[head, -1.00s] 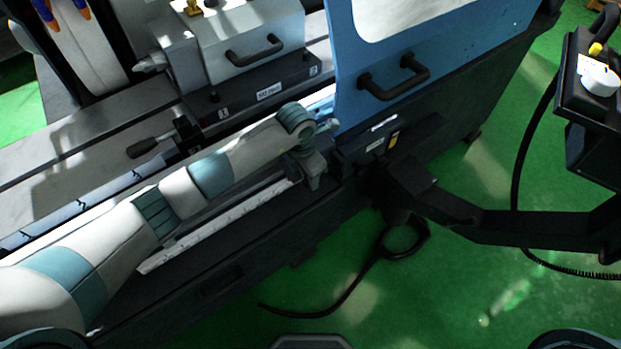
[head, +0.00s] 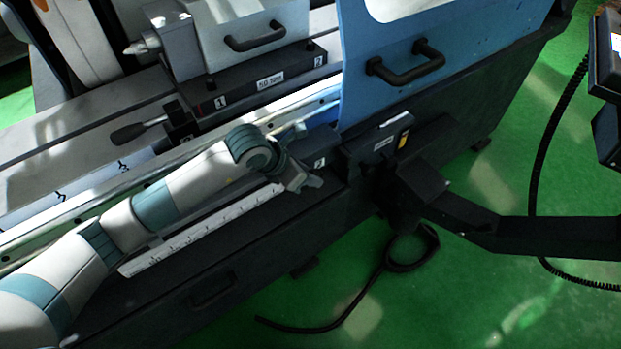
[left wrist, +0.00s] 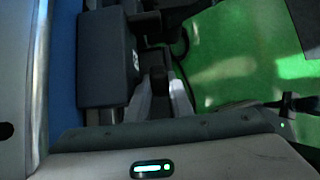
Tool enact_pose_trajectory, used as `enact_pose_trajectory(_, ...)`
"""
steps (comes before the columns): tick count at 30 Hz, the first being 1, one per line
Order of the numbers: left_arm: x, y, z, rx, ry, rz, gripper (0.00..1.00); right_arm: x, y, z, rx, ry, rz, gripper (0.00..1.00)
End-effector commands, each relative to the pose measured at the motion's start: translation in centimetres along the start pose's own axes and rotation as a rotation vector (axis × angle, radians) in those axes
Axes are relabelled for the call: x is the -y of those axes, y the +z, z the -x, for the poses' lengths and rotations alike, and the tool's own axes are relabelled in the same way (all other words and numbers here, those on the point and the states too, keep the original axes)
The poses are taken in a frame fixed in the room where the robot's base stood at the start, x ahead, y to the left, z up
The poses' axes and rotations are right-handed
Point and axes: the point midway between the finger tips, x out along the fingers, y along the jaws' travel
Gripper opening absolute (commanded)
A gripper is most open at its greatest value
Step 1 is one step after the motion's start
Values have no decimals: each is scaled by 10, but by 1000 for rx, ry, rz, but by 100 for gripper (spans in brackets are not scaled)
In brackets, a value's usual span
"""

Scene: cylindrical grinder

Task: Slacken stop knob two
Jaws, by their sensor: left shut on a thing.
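A dark stop block with a white 2 label (head: 320,162) sits at the right end of the scale rail, next to the blue door. The same block (left wrist: 107,60) shows at the left in the left wrist view. My left gripper (head: 306,184) is beside this block, just in front of it. In the left wrist view my left gripper (left wrist: 160,100) is shut on a small dark knob (left wrist: 158,83) between its fingers. The knob is hidden behind the gripper in the head view. My right gripper is out of view.
A white scale (head: 200,238) runs along the machine front below my arm. The blue door (head: 440,50) with its black handle (head: 405,63) stands right of the gripper. A black support arm (head: 510,228) reaches right over the green floor. A lever (head: 138,130) lies behind my arm.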

Motion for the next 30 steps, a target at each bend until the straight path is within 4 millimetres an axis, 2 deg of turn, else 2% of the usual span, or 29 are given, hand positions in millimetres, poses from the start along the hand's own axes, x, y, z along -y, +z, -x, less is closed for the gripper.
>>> enact_pose_trajectory(10,-1,1,1,4,1,1,0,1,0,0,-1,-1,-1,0)
enact_pose_trajectory(11,-1,1,1,4,1,1,27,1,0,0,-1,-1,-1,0)
enact_pose_trajectory(23,0,1,3,2,1,0,27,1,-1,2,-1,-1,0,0)
enact_pose_trajectory(30,0,3,23,3,0,1,27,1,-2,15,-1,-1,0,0)
